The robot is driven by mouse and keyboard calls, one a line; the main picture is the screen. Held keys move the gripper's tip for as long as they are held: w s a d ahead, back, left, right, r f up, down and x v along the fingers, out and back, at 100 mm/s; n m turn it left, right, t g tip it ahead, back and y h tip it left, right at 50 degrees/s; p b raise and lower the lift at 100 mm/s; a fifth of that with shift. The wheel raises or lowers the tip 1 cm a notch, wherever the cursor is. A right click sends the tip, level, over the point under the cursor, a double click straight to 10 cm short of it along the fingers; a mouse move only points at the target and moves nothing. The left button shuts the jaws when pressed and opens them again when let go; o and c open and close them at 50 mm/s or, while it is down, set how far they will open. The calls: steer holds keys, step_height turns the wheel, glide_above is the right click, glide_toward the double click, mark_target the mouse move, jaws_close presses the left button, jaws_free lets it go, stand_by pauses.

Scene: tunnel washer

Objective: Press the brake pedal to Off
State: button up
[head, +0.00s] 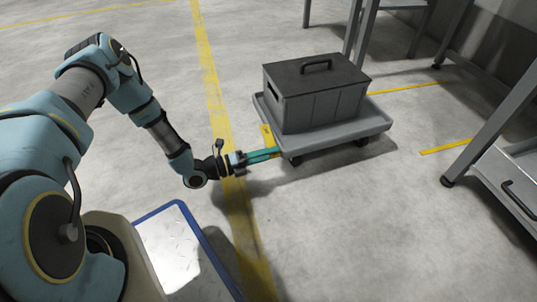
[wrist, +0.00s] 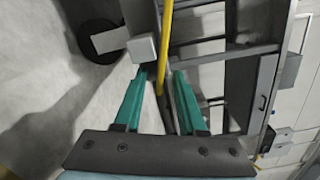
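A grey cart (head: 335,142) stands on the floor with a lidded grey box on it. A small yellow piece (head: 267,134) at the cart's near left edge looks like the brake pedal; I cannot read its position. My gripper (head: 276,152) has green fingers and reaches to the cart's near left corner, just below the yellow piece. In the wrist view my gripper (wrist: 160,72) has its two fingers apart with a gap between them and nothing held. A yellow strip runs through that gap; I cannot tell whether it is the pedal. Contact is unclear.
The grey box (head: 318,92) has a handle on its lid. The cart's casters (head: 296,160) show beneath it. A yellow floor line (head: 213,85) runs left of the cart. Grey metal frames (head: 500,110) stand at the right. A blue-edged plate (head: 180,245) lies in front.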

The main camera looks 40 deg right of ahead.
steer(key=shift+c, duration=0.2)
jaws_close()
steer(key=shift+r, duration=0.1)
stand_by(0.4)
steer(key=shift+r+n+p, duration=0.4)
steer(key=shift+n+p, duration=0.35)
steer(key=shift+n, duration=0.4)
steer(key=shift+r+n+p, duration=0.35)
steer(key=shift+n+p, duration=0.4)
steer(key=shift+n, duration=0.45)
steer(key=shift+r+n+p, duration=0.4)
steer(key=shift+n+p, duration=0.35)
steer(key=shift+n, duration=0.4)
steer(key=shift+o, duration=0.2)
jaws_free()
steer(key=shift+w+a, duration=0.1)
steer(key=shift+a, duration=0.05)
